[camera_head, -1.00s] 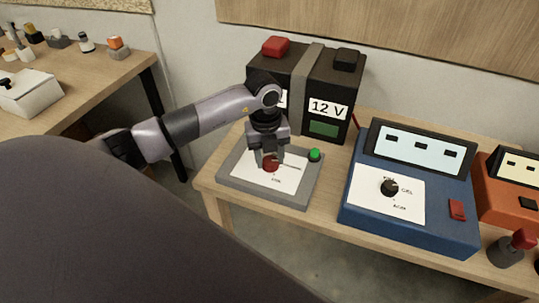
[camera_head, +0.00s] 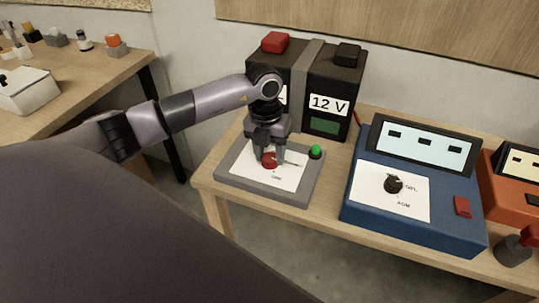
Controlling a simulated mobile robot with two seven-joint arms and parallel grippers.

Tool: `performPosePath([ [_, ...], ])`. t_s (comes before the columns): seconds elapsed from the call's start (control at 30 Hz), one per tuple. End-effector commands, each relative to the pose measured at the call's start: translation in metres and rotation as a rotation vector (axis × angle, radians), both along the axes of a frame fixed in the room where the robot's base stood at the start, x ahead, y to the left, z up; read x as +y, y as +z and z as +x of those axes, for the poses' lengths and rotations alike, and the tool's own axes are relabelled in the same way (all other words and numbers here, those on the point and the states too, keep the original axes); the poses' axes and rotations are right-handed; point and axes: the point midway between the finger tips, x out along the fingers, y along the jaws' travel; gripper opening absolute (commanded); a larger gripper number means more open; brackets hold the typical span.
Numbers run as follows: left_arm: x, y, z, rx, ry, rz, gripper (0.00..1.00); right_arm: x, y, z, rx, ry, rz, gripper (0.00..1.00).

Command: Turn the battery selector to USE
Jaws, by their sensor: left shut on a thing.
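The battery selector is a grey box (camera_head: 238,184) with a white face plate (camera_head: 286,183) and a red knob (camera_head: 269,161). It lies at the left end of the bench in the head view. My left gripper (camera_head: 269,160) points down over the plate and is shut on the red knob, its fingers on either side of it. Most of the knob and part of the lettering are hidden by the gripper; the label below the knob is too small to read surely. A green light (camera_head: 316,151) sits at the plate's upper right. My right gripper is not in view.
A black 12 V battery (camera_head: 331,85) stands right behind the selector. A blue charger (camera_head: 412,226) with a dial (camera_head: 393,184) is to the right, then an orange device (camera_head: 508,198). Another table (camera_head: 75,81) with small objects is at the left.

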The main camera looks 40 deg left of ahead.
Motion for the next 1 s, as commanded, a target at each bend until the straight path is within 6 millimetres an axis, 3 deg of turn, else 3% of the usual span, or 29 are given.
performPosePath([
  [0.6,-0.001,-0.001,0.002,-0.003,-0.538,-0.002,0.15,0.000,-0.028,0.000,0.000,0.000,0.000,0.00],
  [1.0,-0.002,0.001,0.002,-0.003,-0.704,-0.001,0.15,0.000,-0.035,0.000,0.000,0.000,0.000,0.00],
])
